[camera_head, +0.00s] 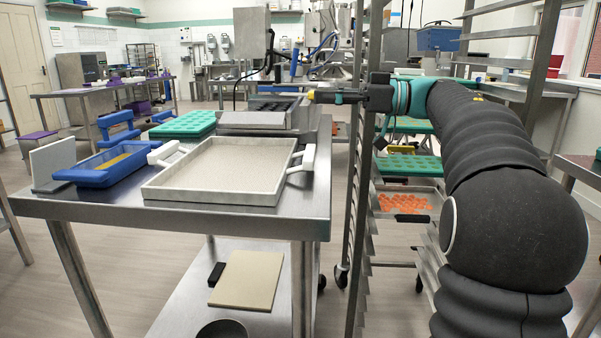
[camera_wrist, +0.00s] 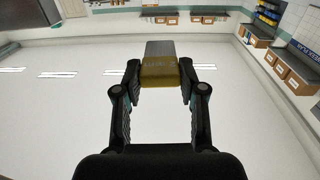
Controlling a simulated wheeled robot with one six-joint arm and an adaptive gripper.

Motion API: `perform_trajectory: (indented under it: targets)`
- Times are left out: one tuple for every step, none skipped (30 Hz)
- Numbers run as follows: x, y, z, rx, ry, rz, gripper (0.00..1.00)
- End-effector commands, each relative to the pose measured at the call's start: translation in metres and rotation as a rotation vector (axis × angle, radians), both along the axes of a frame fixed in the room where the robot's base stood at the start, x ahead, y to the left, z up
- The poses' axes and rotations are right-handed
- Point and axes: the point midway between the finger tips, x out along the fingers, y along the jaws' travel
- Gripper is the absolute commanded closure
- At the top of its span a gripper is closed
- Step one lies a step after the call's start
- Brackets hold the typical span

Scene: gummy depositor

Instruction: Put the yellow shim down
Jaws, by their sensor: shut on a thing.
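The yellow shim (camera_wrist: 160,74) is a small block with a grey flat part beyond its yellow part. It sits between the two black fingers of my gripper (camera_wrist: 159,86), which are shut on its sides in the wrist view. In the head view my gripper (camera_head: 325,97) points left, in the air above the level of the steel table (camera_head: 315,200), near its back right corner. The shim is small and partly hidden by the fingers there. I see a gap between it and the pale background in the wrist view, with no support touching it.
A white-rimmed tray (camera_head: 216,196) lies on the table, with a blue tray (camera_head: 95,178), green mould (camera_head: 183,124) and steel machine (camera_head: 263,121) around it. A tall rack (camera_head: 357,220) stands close on the right. Little bare tabletop shows along the front and right edges.

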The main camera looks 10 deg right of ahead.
Motion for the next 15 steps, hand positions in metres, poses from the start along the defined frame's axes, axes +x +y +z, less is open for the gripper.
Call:
perform_trajectory:
  targets:
    - [-0.002,-0.020,-0.009,-0.001,-0.003,-0.031,1.00]
    - [-0.005,-0.029,-0.008,-0.002,-0.004,-0.038,1.00]
    - [-0.009,-0.041,-0.008,-0.002,-0.003,-0.048,1.00]
    - [-0.013,-0.048,-0.006,-0.003,-0.004,-0.051,1.00]
    - [-0.018,-0.056,-0.005,-0.003,-0.005,-0.052,1.00]
    - [-0.024,-0.064,-0.002,-0.003,-0.005,-0.049,1.00]
    - [-0.030,-0.069,0.000,-0.004,-0.005,-0.045,1.00]
    - [-0.036,-0.073,0.004,-0.005,-0.004,-0.036,1.00]
    - [-0.043,-0.075,0.009,-0.006,-0.004,-0.019,1.00]
    - [-0.048,-0.075,0.013,-0.006,-0.004,-0.004,1.00]
    - [-0.052,-0.073,0.017,-0.005,-0.004,0.012,1.00]
    - [-0.056,-0.070,0.021,-0.005,-0.002,0.032,1.00]
    - [-0.059,-0.069,0.021,-0.005,-0.001,0.043,1.00]
    - [-0.060,-0.067,0.021,-0.005,-0.001,0.053,1.00]
    - [-0.061,-0.064,0.020,-0.004,0.000,0.061,1.00]
